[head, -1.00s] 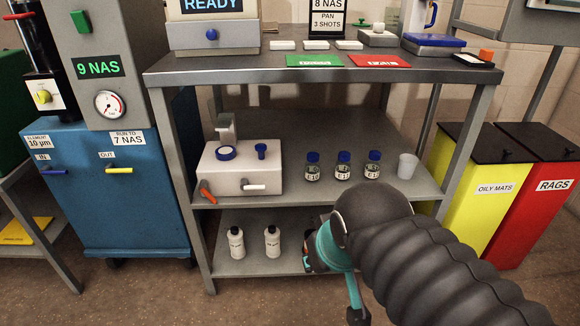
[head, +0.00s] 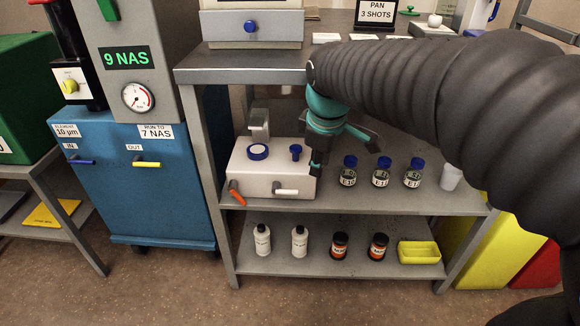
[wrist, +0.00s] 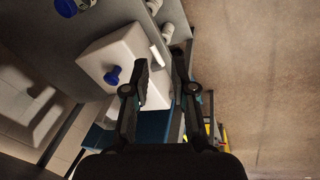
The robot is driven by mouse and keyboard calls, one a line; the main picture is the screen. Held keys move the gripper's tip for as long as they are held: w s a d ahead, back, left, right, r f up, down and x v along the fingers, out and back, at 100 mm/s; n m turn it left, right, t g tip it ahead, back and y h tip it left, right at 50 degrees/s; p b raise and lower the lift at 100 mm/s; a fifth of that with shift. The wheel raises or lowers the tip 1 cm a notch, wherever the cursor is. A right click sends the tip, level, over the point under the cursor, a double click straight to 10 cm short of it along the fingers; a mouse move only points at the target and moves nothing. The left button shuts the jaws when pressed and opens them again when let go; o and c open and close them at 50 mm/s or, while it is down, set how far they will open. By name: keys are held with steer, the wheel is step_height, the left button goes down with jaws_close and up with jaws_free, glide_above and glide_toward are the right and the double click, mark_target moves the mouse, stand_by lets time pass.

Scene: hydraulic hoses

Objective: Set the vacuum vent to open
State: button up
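A white box unit (head: 262,179) sits on the middle shelf, with a blue-topped round port and a blue knob (head: 296,151) on top. Its front carries an orange lever (head: 236,194), tilted, and a white lever (head: 286,191), about horizontal. No label shows which lever is the vent. My gripper (head: 317,166) is at the box's right front edge, pointing down. In the wrist view my gripper (wrist: 161,57) is open, its two black fingers apart. The white lever (wrist: 156,56) shows between or just beyond the fingertips; I cannot tell if they touch it.
Several blue-capped bottles (head: 381,173) stand right of the gripper on the middle shelf (head: 330,205). White bottles (head: 262,240), dark jars (head: 378,246) and a yellow tray (head: 419,252) are on the lower shelf. The blue cabinet (head: 150,195) stands left. Floor in front is clear.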

mark_target(289, 191)
steer(key=w+a+f+n, duration=0.2)
steer(key=w+a+n, duration=0.3)
steer(key=w+a, duration=0.1)
steer(key=shift+g, duration=0.4)
steer(key=w+f, duration=0.1)
steer(key=f, duration=0.3)
steer(key=w+f, duration=0.1)
steer(key=f, duration=0.8)
steer(key=shift+w+a+f, duration=0.2)
steer(key=shift+w+f, duration=0.05)
steer(key=shift+w, duration=0.15)
jaws_close()
